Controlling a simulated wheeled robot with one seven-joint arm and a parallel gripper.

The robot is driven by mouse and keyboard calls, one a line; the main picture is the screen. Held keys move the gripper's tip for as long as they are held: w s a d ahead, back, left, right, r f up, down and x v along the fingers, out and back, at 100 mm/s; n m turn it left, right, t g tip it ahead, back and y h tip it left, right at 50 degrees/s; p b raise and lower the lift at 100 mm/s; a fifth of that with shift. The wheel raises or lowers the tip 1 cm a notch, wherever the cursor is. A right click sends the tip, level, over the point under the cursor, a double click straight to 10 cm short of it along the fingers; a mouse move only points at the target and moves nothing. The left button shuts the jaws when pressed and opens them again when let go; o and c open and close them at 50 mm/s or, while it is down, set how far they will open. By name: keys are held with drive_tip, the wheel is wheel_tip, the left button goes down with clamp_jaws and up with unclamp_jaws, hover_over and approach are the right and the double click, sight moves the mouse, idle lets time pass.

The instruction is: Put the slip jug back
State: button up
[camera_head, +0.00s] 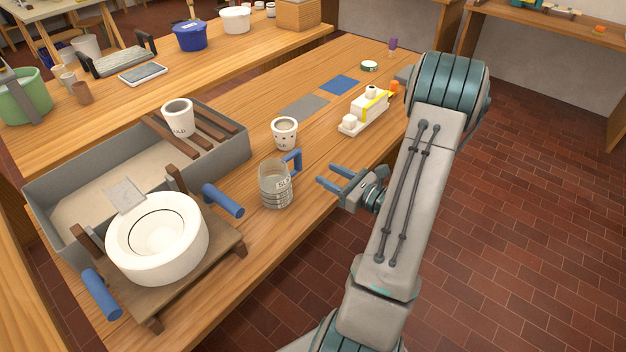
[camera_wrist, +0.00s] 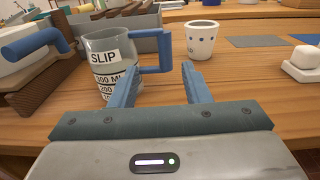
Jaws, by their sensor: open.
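The slip jug (camera_head: 275,186) is a grey, see-through measuring jug with a blue handle, standing upright on the wooden table. In the wrist view the jug (camera_wrist: 108,62) shows a "SLIP" label and volume marks, and its handle points right. My gripper (camera_head: 327,176) is open and empty, just right of the jug at about its height. In the wrist view the blue fingers (camera_wrist: 165,85) point at the handle, which lies ahead of and between them. I cannot tell whether the left finger touches the jug.
A white cup (camera_head: 285,133) stands behind the jug. A white mould on a wooden stand (camera_head: 240,250) with blue handles is at left, before a grey trough (camera_head: 45,195).

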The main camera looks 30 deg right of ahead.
drive_tip(key=s+a+r+n+g+y, duration=0.2)
drive_tip(key=a+n+g, duration=0.25)
drive_tip(key=a, duration=0.25)
drive_tip(key=s+a+r+n+g+y, duration=0.2)
drive_tip(key=a+n+g, duration=0.2)
drive_tip(key=a+n, duration=0.25)
drive_tip(key=s+a+r+n+g+y, duration=0.25)
drive_tip(key=a+n+g, duration=0.2)
drive_tip(key=a, duration=0.35)
drive_tip(key=s+r+n+g+h, duration=0.1)
drive_tip(key=s+r+n+h, duration=0.5)
drive_tip(key=n+h, duration=0.7)
drive_tip(key=shift+s+a+n, duration=0.2)
drive_tip(key=shift+s+n, duration=0.95)
drive_tip(key=shift+n, duration=0.4)
drive_tip(key=shift+r, duration=0.15)
drive_tip(key=shift+p+v, duration=0.8)
drive_tip(key=shift+w, duration=0.15)
